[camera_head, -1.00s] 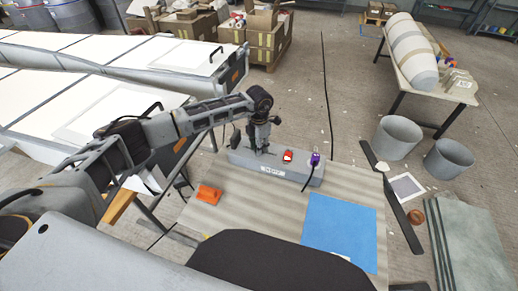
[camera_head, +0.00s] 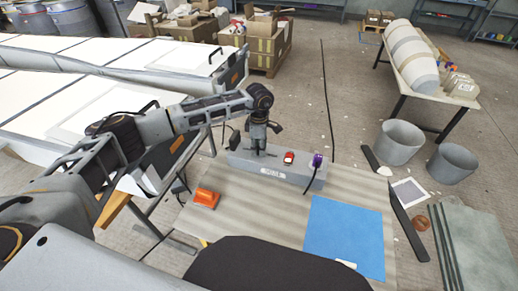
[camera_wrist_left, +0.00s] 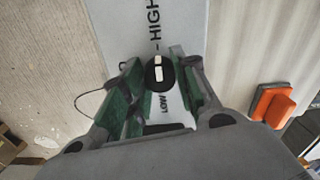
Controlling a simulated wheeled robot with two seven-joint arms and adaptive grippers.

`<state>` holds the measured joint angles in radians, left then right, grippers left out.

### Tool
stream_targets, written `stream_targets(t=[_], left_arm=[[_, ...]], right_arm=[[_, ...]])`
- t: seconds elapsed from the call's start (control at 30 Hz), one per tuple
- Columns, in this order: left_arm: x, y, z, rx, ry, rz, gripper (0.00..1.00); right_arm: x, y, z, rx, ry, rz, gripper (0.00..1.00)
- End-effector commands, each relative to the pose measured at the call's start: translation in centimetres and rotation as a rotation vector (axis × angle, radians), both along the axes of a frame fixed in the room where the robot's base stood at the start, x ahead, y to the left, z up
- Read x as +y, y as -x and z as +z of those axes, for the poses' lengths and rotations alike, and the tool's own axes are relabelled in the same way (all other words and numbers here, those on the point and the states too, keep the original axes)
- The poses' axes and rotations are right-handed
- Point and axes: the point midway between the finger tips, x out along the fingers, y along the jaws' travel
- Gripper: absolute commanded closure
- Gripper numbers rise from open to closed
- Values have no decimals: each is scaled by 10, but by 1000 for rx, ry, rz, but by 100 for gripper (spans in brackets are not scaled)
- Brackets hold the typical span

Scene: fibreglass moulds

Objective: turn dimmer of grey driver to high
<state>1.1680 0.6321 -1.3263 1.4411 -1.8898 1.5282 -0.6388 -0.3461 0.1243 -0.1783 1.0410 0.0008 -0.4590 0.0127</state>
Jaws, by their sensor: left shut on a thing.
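The grey driver (camera_head: 305,178), a long grey box, lies along the back of the work table. My left gripper (camera_head: 257,151) points down onto the left part of its top. In the left wrist view, the green-padded fingers (camera_wrist_left: 160,82) are shut on the black dimmer knob (camera_wrist_left: 159,88), which has a white mark running along the picture's vertical. The label HIGH stands above the knob and LOW below it on the driver's face (camera_wrist_left: 180,28). A red switch (camera_head: 289,157) and a purple plug part (camera_head: 317,161) sit further right on the driver. My right gripper is not in view.
An orange block (camera_head: 206,198) lies at the table's left and also shows in the left wrist view (camera_wrist_left: 273,105). A blue sheet (camera_head: 345,235) covers the front right. A black cable (camera_head: 316,182) hangs from the driver's right end. The table's middle is bare.

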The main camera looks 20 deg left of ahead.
Motion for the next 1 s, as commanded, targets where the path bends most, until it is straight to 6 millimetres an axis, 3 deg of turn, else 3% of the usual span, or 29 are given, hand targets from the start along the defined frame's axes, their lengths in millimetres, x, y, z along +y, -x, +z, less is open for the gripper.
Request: stream_targets(t=[0.53,0.57,0.7,1.0], left_arm=[[0,0,1,-1,1,-33,94],[0,0,1,-1,1,-33,68],[0,0,1,-1,1,-32,50],[0,0,0,0,0,-31,48]], right_arm=[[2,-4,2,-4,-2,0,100],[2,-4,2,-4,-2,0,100],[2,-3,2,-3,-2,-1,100],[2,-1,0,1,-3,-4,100]])
